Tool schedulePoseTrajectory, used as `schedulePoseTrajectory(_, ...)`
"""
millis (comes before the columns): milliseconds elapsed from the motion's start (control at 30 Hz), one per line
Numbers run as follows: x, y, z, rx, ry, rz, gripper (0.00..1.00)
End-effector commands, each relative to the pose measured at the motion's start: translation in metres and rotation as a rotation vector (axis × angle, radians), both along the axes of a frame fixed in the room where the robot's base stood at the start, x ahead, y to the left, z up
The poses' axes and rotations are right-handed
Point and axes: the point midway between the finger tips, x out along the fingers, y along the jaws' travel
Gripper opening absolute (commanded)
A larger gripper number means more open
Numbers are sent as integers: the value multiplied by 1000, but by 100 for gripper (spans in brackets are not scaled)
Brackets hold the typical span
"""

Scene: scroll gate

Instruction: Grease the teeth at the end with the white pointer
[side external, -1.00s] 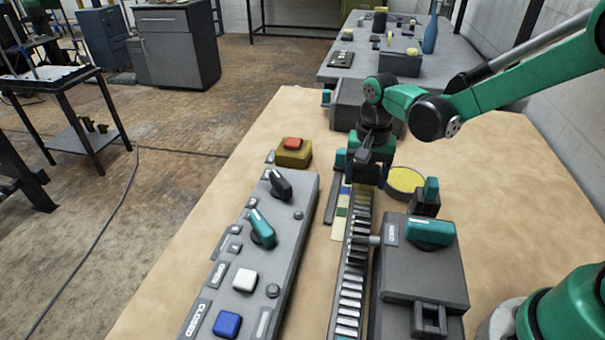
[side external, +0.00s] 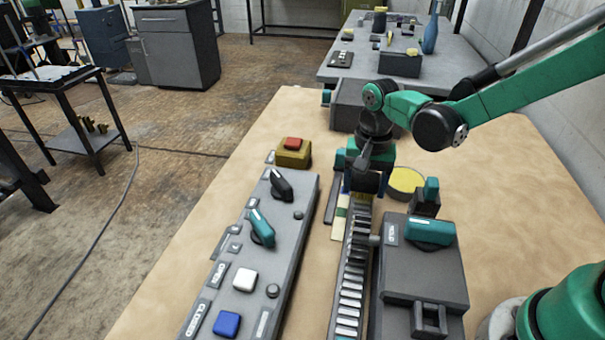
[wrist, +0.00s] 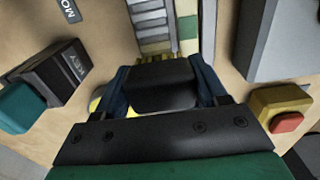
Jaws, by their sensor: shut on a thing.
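My gripper (wrist: 162,90) is shut on a dark block-shaped brush (wrist: 160,88) with yellow bristles at its front edge. In the side view my gripper (side external: 362,185) is low over the far end of the toothed rack (side external: 350,285). The rack's teeth also show in the wrist view (wrist: 150,22), just ahead of the bristles. I cannot tell whether the bristles touch the teeth. A pale strip with a green patch (side external: 341,212) lies beside the rack's far end. A round tin of yellow grease (side external: 406,179) stands right of my gripper. I cannot make out a white pointer.
A grey box with a teal knob (side external: 430,232) stands right of the rack. A grey control panel (side external: 262,240) with knobs and buttons lies to its left. A yellow box with a red button (side external: 293,150) stands beyond the panel. A small key block (wrist: 57,72) is near the tin.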

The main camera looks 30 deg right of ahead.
Motion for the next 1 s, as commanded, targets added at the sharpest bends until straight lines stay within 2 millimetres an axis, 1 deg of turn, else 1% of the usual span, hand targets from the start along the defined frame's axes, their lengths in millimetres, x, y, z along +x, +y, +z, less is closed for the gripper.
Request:
schedulePoseTrajectory(467, 31, -31, -2, 0, 0, -2, 16)
schedulePoseTrajectory(600, 39, -39, 1, 0, 0, -1, 16)
schedulePoseTrajectory(667, 38, -38, 10, 0, 0, 1, 16)
schedulePoseTrajectory(700, 37, -38, 20, 0, 0, 1, 16)
schedulePoseTrajectory(767, 37, -38, 23, 0, 0, 1, 16)
schedulePoseTrajectory(1000, 37, -38, 45, 0, 0, 1, 16)
